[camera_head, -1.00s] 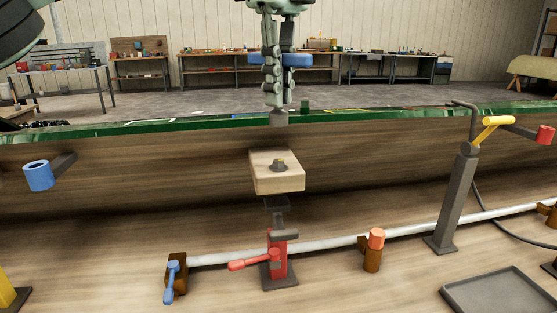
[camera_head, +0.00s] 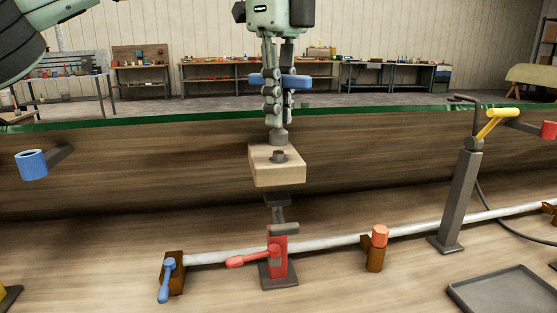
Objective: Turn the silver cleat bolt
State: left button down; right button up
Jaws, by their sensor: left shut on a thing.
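The cleat is a pale wooden block (camera_head: 277,174) on the mould's side wall, in the middle of the head view. A grey bolt head (camera_head: 278,156) stands on its top. My left gripper (camera_head: 277,105) comes down from the top of the view and is shut on a tool with a blue cross handle (camera_head: 297,81). The tool's grey socket end (camera_head: 278,136) points down and sits just above or behind the bolt head. I cannot tell whether they touch. My right gripper is not in view.
Below the block stands a red clamp (camera_head: 278,257) with a red lever. A pale pipe (camera_head: 335,243) runs behind it, with a blue-handled clamp (camera_head: 168,276) and an orange-topped one (camera_head: 377,245). A post with a yellow handle (camera_head: 497,124) stands right. A grey tray (camera_head: 510,288) lies lower right.

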pick_arm(q)
jog(key=shift+f+b, duration=0.8)
jog(key=shift+f, duration=0.35)
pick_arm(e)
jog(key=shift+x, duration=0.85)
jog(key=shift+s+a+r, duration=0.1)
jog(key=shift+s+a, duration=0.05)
pick_arm(q)
jog(key=shift+r+m+p, duration=0.2)
jog(key=shift+m+p, duration=0.6)
jog(key=shift+m, duration=0.1)
jog(key=m+p, duration=0.2)
jog(key=m, duration=0.1)
jog(key=shift+m, duration=0.3)
jog(key=m+p, duration=0.1)
jog(key=m, duration=0.1)
jog(key=shift+m+p, duration=0.3)
jog(key=shift+p, duration=0.1)
jog(key=shift+f, duration=0.2)
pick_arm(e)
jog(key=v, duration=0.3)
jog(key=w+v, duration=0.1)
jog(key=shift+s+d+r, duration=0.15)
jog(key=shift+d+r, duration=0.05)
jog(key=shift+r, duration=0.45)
